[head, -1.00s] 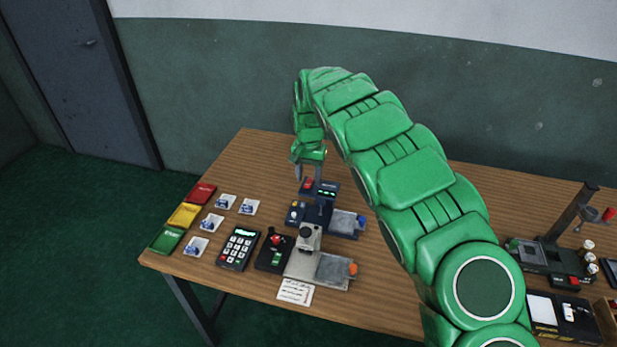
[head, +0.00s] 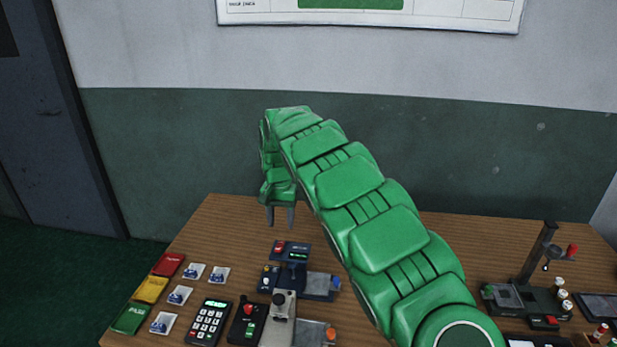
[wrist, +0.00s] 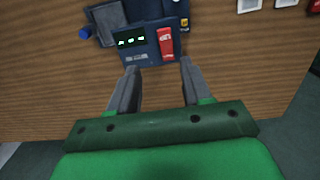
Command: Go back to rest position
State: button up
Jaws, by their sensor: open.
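My gripper (head: 280,216) hangs fingers-down from my green arm, above the back of the wooden table (head: 235,222). Its two grey fingers are apart with nothing between them; in the wrist view my gripper (wrist: 160,78) shows the same empty gap. A dark blue device (head: 291,250) with a red switch and a lit green display stands in front of and below the fingers. In the wrist view this device (wrist: 148,47) lies just beyond the fingertips, and I see no contact.
Red, yellow and green pads (head: 151,289) and several small picture cards (head: 180,295) lie at the left. A keypad (head: 209,320) and a joystick box (head: 247,322) stand near the front. A stand with a post (head: 540,255) is at the right. A wall is behind the table.

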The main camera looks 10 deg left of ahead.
jog(key=s+d+r, duration=0.4)
jog(key=d+r, duration=0.2)
jog(key=d, duration=0.3)
jog(key=s+d+r, duration=0.5)
jog(key=d, duration=0.5)
jog(key=s+d+r, duration=0.3)
jog(key=s+d, duration=0.5)
jog(key=s, duration=0.6)
jog(key=s+d+f, duration=0.1)
jog(key=s+d, duration=0.1)
jog(key=s, duration=0.6)
jog(key=s+d+f+g, duration=0.1)
jog(key=s+d, duration=0.2)
jog(key=s, duration=0.6)
jog(key=s+d+f, duration=0.2)
jog(key=s, duration=0.6)
jog(key=shift+s+d, duration=0.2)
jog(key=shift+d, duration=0.15)
jog(key=shift+c, duration=0.3)
